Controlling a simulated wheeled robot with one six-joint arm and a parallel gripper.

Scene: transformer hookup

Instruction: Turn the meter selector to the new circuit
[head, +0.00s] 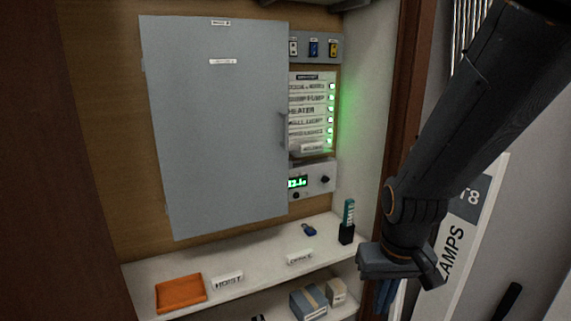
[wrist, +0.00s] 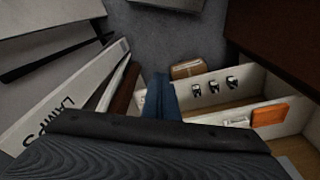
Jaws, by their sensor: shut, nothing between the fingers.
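The meter (head: 314,190) is a light grey box with a lit green display (head: 298,182), low on the wall at the right edge of a large grey door. A round black knob (head: 325,179), which looks like the selector, sits on its right side; its pointing direction is too small to read. A smaller dark knob (head: 296,195) is under the display. My gripper (head: 385,297) hangs downward to the right of the shelf, well apart from the meter. Its blue fingers (wrist: 160,97) are shut and empty in the wrist view. The meter is not recognisable there.
The grey door (head: 215,120) covers much of the wall. Beside it is a column of labelled circuits (head: 310,115) with green lights. The shelf (head: 235,265) holds an orange tray (head: 181,293), labels and a dark holder (head: 347,233). A "LAMPS" board (head: 465,225) stands behind my arm.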

